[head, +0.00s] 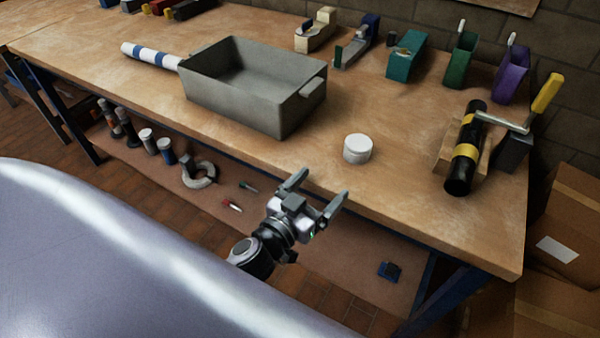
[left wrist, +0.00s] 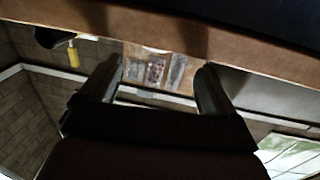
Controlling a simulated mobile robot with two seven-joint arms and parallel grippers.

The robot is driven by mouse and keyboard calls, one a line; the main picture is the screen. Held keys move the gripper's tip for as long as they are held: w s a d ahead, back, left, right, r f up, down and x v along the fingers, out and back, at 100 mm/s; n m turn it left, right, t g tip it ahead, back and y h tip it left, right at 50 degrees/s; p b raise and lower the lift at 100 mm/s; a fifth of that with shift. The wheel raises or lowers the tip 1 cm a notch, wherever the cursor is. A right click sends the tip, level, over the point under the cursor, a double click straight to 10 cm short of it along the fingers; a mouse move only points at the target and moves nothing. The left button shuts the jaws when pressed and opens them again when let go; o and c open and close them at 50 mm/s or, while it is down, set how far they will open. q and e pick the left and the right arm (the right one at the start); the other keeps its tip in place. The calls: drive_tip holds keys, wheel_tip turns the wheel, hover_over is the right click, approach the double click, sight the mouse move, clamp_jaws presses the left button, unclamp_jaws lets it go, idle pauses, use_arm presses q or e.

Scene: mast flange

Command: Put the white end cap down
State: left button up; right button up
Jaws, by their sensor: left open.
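The white end cap (head: 357,148) stands upright on the wooden workbench (head: 400,195), near its front edge. My left gripper (head: 321,194) is open and empty in front of the bench edge, a little to the lower left of the cap and apart from it. In the left wrist view the two fingers of my left gripper (left wrist: 155,85) are spread with nothing between them. That view is dark, and I cannot make out the cap in it. My right gripper is in neither view.
A grey metal bin (head: 250,90) stands left of the cap, and a blue-striped white tube (head: 150,55) lies behind it. A black and yellow cylinder (head: 465,150) rests on a wooden block at the right. The bench between cap and cylinder is clear. Several tools line the back.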

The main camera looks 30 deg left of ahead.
use_arm(q)
drive_tip(key=s+a+f+g, duration=0.2)
drive_tip(key=s+f+g, duration=0.5)
drive_tip(key=s+f, duration=0.7)
drive_tip(key=shift+s+a+f+m+y, duration=0.2)
drive_tip(key=shift+s+a+m+y, duration=0.1)
drive_tip(key=shift+s, duration=0.75)
drive_tip(key=shift+r, duration=0.1)
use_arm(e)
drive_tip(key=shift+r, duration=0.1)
